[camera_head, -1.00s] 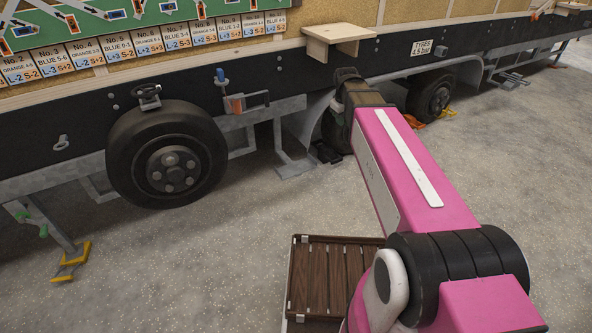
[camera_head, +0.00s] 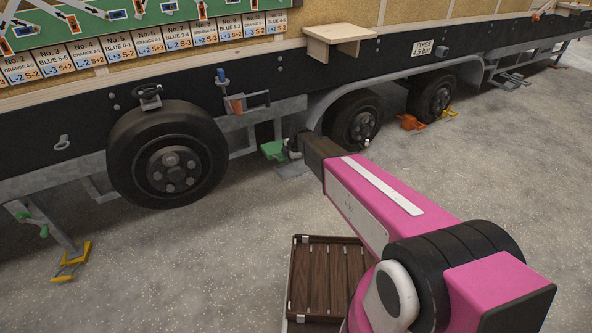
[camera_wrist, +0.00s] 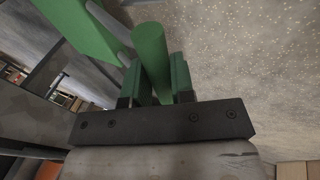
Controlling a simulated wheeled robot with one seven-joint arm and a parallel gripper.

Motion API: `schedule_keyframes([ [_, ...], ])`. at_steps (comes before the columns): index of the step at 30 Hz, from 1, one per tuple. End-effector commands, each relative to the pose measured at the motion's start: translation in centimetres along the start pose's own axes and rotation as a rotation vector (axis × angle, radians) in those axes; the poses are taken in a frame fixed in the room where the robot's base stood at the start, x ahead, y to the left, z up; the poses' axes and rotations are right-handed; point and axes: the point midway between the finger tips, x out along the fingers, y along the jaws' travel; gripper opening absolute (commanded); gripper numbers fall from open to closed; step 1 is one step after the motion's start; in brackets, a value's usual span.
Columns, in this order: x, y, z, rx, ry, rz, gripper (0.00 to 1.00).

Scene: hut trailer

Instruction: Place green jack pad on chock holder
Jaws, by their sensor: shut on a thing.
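The green jack pad (camera_head: 272,149) shows in the head view as a small green block beside the trailer, left of the arm's end. My gripper (camera_head: 294,144) is dark and next to it, partly hidden by the arm. In the wrist view my gripper (camera_wrist: 153,85) is shut on a green round bar, taken as the handle of the green jack pad (camera_wrist: 78,25).
Two trailer wheels (camera_head: 353,119) and (camera_head: 438,95) stand right of my gripper, and a larger wheel (camera_head: 168,155) stands left. A slatted brown crate (camera_head: 312,286) lies below my arm.

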Motion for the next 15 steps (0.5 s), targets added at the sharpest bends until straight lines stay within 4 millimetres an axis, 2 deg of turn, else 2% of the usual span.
schedule_keyframes([
  [1,1.0,0.1,-0.3,-0.026,0.012,0.002,0.0],
  [7,2.6,-0.2,-0.5,-0.082,0.034,0.007,0.0],
  [11,3.4,-0.7,1.5,-0.083,0.034,0.007,0.0],
  [15,4.5,-1.3,4.4,-0.081,0.034,0.007,0.0],
])
